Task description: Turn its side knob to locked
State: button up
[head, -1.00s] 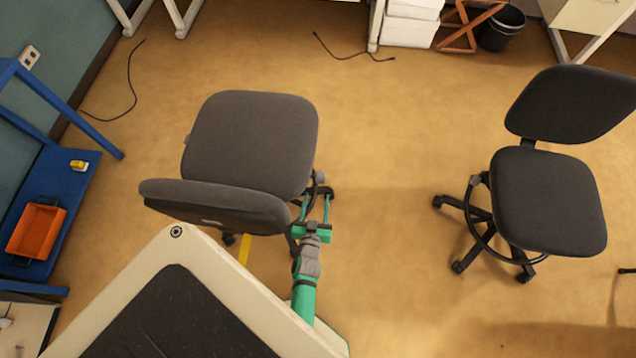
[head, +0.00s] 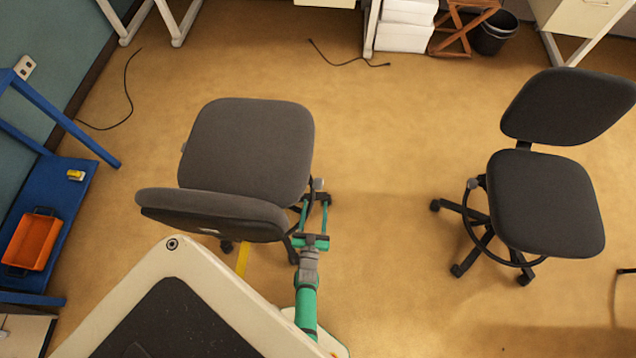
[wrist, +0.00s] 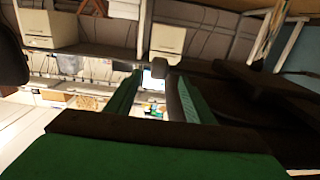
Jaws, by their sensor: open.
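The near grey office chair (head: 246,150) stands left of centre in the head view, its backrest toward me. A small grey side knob (head: 318,184) shows at the seat's right edge. My green gripper (head: 315,201) is open, its two fingers pointing at the knob from the near side. The knob appears just past the fingertips; I cannot tell whether they touch. A dark shape, possibly the chair, fills the right there. The knob's setting is not readable.
A second dark chair (head: 545,203) stands to the right. A blue bench (head: 50,200) with an orange tray (head: 33,241) is at left. Cables lie on the floor near the back. White boxes (head: 404,36) and a black bin (head: 494,36) stand behind. Floor between the chairs is clear.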

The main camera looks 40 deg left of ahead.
aim_at(318, 183)
jog(key=x, duration=1.1)
jog(key=shift+r, duration=0.1)
jog(key=shift+s, duration=0.1)
jog(key=c, duration=1)
